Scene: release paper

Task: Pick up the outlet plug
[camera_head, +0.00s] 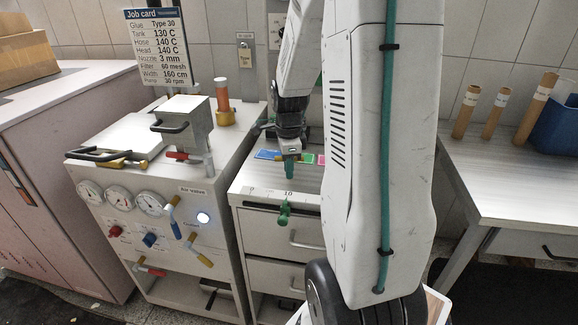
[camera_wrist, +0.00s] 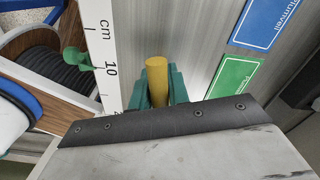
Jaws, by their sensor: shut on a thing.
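A short yellow cylinder (camera_wrist: 157,82), which looks like the outlet plug, stands between the green fingers of my gripper (camera_wrist: 160,92) in the wrist view. The fingers are shut on its sides, and its rounded end sticks out beyond them. In the head view my gripper (camera_head: 291,168) points down over the top of the drawer cabinet, near its coloured labels. The plug cannot be made out there. Whether it touches the cabinet top is unclear.
A white scale (camera_wrist: 105,55) marked in cm with a green pointer (camera_wrist: 77,58) lies beside my gripper. Blue (camera_wrist: 257,22) and green (camera_wrist: 235,87) labels lie on the other side. The machine with gauges (camera_head: 121,198) stands left; a table (camera_head: 520,178) with cardboard tubes stands right.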

